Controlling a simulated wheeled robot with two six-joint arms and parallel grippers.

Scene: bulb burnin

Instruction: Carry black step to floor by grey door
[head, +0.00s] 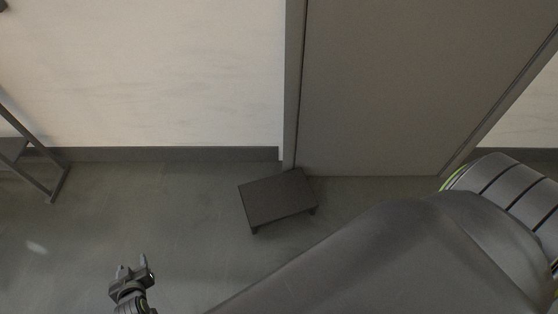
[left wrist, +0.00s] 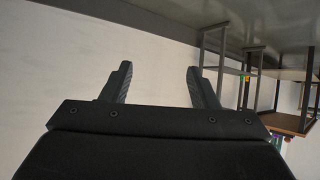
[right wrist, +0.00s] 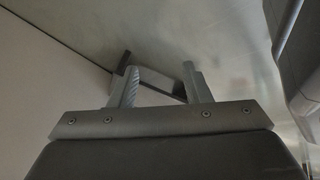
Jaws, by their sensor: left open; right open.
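The black step (head: 278,198) stands on its short legs on the floor, in front of the left side of the grey door (head: 380,90) and its frame. My left gripper (head: 133,268) is open and empty, left of the step and apart from it. Its spread fingers also show in the left wrist view (left wrist: 160,82). My right gripper (right wrist: 160,85) is open in the right wrist view; in the head view my arm hides it. A grey, dark-edged shape shows beyond its fingers, perhaps the step; I cannot tell whether they touch.
A metal-legged rack (head: 55,180) stands at the left by the pale wall (head: 150,75). The left wrist view shows more frames and a brown-topped table (left wrist: 290,123). The floor (head: 140,205) between rack and step is clear. My arm covers the lower right of the head view.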

